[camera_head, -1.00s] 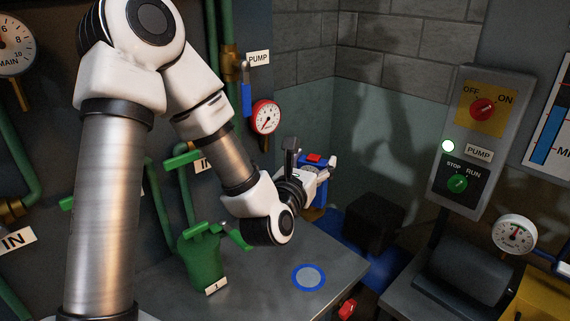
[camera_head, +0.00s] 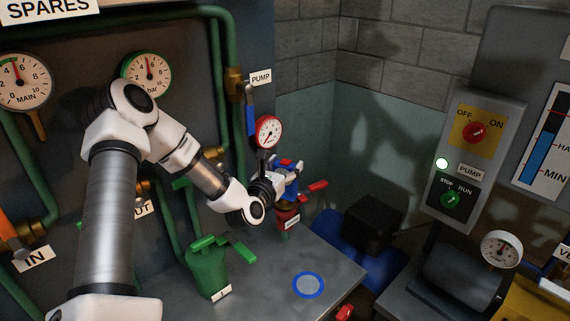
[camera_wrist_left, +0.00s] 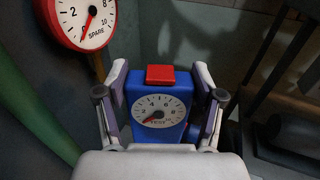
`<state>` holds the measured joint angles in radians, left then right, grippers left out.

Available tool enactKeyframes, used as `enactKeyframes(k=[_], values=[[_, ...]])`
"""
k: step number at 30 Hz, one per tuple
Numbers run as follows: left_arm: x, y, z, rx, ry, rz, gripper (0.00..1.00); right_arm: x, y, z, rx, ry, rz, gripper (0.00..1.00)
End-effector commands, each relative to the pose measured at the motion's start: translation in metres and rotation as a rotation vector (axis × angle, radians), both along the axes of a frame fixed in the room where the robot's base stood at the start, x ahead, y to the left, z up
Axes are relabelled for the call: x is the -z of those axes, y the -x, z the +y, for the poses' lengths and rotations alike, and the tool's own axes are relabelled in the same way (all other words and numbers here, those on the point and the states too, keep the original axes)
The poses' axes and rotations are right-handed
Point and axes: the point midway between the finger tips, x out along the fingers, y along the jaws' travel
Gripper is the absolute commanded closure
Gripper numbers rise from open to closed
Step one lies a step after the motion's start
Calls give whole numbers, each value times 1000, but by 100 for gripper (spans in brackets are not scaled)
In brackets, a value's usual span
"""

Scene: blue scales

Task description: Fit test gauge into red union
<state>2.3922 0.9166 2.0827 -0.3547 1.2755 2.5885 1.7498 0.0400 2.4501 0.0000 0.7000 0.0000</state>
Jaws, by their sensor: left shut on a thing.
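The test gauge is a blue block with a round white dial and a red top; in the left wrist view the gauge (camera_wrist_left: 160,88) sits upright between my fingers. My left gripper (camera_wrist_left: 162,110) is shut on its sides. In the head view the gripper (camera_head: 284,182) and the small blue and red gauge (camera_head: 287,162) are at the back corner of the bench. The red union (camera_head: 287,217), with a white label, is just below the gripper. The gripper hides the gauge's lower end, so I cannot tell whether it touches the union. My right gripper is not in view.
A red-rimmed spare gauge (camera_head: 268,132) hangs on the wall close left of the gripper. A red lever (camera_head: 317,186) juts out to its right.

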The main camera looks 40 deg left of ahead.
Motion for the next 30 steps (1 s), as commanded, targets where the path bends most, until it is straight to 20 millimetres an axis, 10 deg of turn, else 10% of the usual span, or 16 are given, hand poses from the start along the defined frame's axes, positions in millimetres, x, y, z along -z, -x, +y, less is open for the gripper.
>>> enactKeyframes(k=[8,9,10,23,30], values=[[5,0,0,0,-1,-5,100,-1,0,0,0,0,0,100],[6,0,0,0,0,-3,18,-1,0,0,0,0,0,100],[6,0,0,0,0,-3,8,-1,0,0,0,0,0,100],[5,6,-2,0,2,-2,7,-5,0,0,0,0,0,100],[2,56,-18,-2,9,0,7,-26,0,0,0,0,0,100]])
